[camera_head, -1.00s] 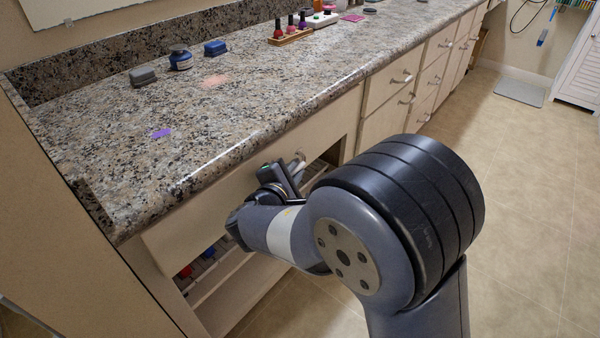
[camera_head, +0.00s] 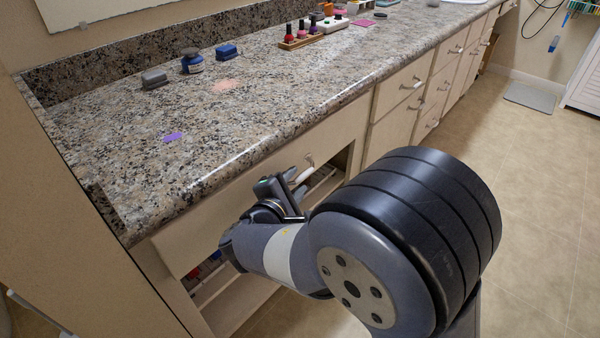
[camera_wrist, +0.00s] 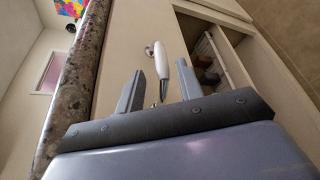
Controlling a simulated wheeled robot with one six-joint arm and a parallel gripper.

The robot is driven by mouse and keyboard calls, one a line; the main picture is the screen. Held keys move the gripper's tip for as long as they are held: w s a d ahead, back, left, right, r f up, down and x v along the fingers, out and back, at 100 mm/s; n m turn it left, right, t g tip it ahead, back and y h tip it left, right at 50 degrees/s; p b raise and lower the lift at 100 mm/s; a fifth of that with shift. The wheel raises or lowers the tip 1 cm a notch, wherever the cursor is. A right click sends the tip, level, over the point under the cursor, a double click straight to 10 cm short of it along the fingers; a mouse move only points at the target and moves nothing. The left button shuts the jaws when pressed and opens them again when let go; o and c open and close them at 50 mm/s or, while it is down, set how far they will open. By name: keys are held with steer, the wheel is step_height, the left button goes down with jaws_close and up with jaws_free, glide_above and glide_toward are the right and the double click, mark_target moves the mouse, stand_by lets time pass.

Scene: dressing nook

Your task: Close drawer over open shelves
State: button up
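The cream drawer front (camera_head: 215,212) lies under the granite counter, above the open shelves (camera_head: 240,296). It also fills the middle of the wrist view (camera_wrist: 119,55). How far the drawer stands out is hard to tell. Its pale bar handle (camera_wrist: 166,62) stands out from the front; in the head view its end (camera_head: 309,160) shows just beyond my gripper (camera_head: 292,182). In the wrist view, my gripper (camera_wrist: 160,78) has its two fingers apart, with the handle lying between and beyond the tips. No contact is clear. My arm hides part of the drawer front and shelves.
The granite counter (camera_head: 235,115) overhangs close above my gripper. Closed drawers (camera_head: 403,92) continue to the right. The tiled floor (camera_head: 540,190) at right is clear.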

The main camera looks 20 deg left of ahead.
mark_target(302, 176)
steer(key=p+v, duration=0.1)
steer(key=v, duration=0.5)
steer(key=shift+s, duration=0.35)
steer(key=shift+w+r, duration=0.1)
steer(key=b+x, duration=0.1)
steer(key=x, duration=0.4)
steer(key=b+x, duration=0.2)
steer(key=x, duration=0.3)
steer(key=shift+w+d+f, duration=0.15)
steer(key=shift+w+f, duration=0.15)
steer(key=shift+w, duration=0.05)
steer(key=shift+s+d+r, duration=0.1)
steer(key=shift+s+d, duration=0.25)
steer(key=shift+d, duration=0.4)
steer(key=shift+s+d+r, duration=0.1)
steer(key=shift+s+d, duration=0.2)
steer(key=shift+d, duration=0.45)
